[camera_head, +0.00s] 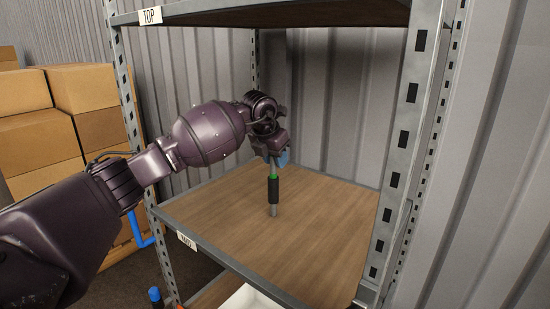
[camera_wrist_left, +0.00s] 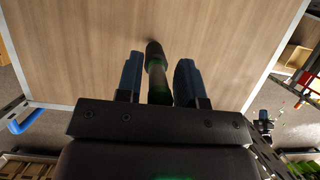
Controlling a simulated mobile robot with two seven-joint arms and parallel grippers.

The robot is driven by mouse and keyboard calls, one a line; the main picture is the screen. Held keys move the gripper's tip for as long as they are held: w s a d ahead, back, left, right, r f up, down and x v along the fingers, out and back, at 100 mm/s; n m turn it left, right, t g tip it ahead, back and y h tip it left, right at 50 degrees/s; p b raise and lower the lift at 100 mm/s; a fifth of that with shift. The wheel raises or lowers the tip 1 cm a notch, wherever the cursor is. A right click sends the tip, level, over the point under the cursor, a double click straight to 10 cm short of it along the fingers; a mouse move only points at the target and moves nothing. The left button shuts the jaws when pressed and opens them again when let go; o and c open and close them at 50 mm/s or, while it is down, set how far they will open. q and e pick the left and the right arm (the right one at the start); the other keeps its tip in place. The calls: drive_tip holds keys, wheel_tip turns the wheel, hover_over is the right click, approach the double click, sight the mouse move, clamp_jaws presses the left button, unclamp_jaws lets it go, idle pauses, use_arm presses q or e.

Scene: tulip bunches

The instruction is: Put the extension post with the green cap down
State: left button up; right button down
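The extension post (camera_head: 273,190) stands upright on the wooden middle shelf (camera_head: 325,225), its grey lower end appearing to touch the board. It has a black sleeve with a green band above it. My left gripper (camera_head: 276,158) is around its upper part, pointing down. In the left wrist view the post (camera_wrist_left: 156,68) lies between the two blue-padded fingers (camera_wrist_left: 158,80), with narrow gaps on both sides, so the fingers look open. Green shows low on the post there; the cap itself is mostly hidden by the gripper. My right gripper is not in view.
Metal rack uprights (camera_head: 404,140) flank the shelf, and a board labelled TOP (camera_head: 150,16) is above. The shelf around the post is bare. Cardboard boxes (camera_head: 85,88) are stacked at left. A white container (camera_head: 250,298) shows below the shelf.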

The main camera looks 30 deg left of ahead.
use_arm(q)
drive_tip(key=shift+o, duration=0.6)
drive_tip(key=shift+r, duration=0.3)
drive_tip(key=v, duration=1.1)
drive_tip(key=shift+s+r, duration=0.25)
drive_tip(key=shift+r, duration=0.1)
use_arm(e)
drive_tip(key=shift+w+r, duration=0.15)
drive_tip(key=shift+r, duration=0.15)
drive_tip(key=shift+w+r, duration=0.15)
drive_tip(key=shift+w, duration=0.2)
use_arm(q)
drive_tip(key=shift+f, duration=0.1)
